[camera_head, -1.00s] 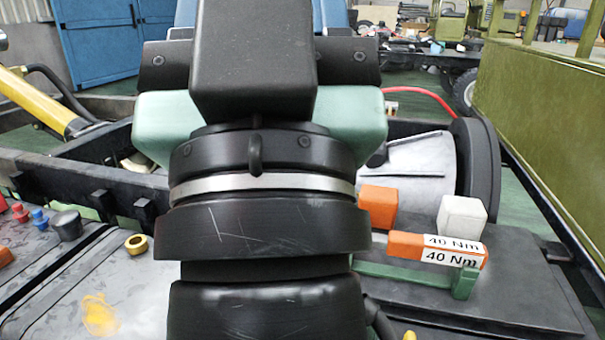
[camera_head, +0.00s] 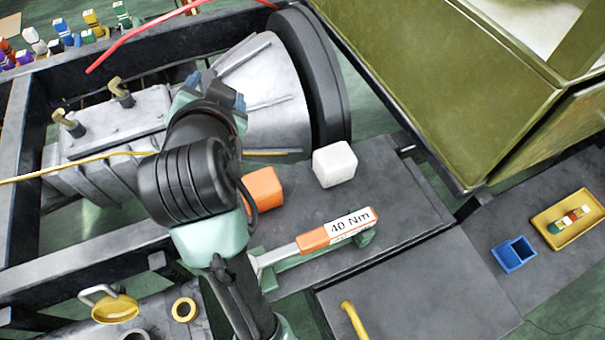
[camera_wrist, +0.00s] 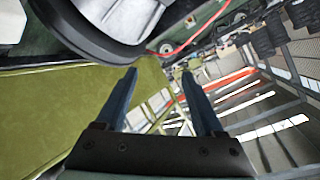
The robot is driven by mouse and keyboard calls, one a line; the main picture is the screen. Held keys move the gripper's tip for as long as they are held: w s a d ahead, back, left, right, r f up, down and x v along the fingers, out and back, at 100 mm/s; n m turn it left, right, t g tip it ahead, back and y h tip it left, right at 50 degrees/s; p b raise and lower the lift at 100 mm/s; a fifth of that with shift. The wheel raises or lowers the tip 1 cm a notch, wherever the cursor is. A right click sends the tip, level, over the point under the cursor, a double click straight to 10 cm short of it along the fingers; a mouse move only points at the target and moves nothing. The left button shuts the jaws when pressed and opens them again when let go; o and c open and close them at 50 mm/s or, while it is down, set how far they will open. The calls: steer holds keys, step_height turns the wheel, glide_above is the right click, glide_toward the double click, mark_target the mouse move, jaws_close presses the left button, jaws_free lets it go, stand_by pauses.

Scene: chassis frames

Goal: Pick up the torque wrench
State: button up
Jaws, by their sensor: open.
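The torque wrench (camera_head: 347,226) lies on a green holder (camera_head: 285,256) on a dark flat plate. Its orange handle carries a white "40 Nm" label and points right. Its silver shaft runs left and passes behind my arm, which hides the far end. My gripper (camera_head: 217,92) is beyond and up-left of the wrench in the head view, apart from it, its blue fingers seen partly behind my wrist. In the wrist view my gripper (camera_wrist: 159,74) has two blue fingers spread apart with nothing between them. The wrench is not in the wrist view.
An orange block (camera_head: 264,189) and a white block (camera_head: 335,164) stand on the plate behind the wrench. A grey finned housing (camera_head: 270,95) is beyond them. An olive panel (camera_head: 440,80) rises at the right. A yellow handle (camera_head: 354,322) stands up in front.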

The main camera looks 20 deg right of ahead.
steer(key=s+d+f+m+g+h+p, duration=0.1)
steer(key=s+f+m+g+p, duration=0.3)
steer(key=s+g+p, duration=0.4)
steer(key=m+g+h+p, duration=0.1)
steer(key=m+g+p, duration=0.35)
steer(key=p, duration=0.45)
glide_toward(315, 236)
steer(key=x, duration=0.5)
steer(key=shift+a+b, duration=0.15)
steer(key=shift+b, duration=0.15)
steer(key=shift+x, duration=3.05)
steer(key=shift+s, duration=0.1)
steer(key=shift+c, duration=0.2)
jaws_close()
steer(key=shift+r, duration=0.1)
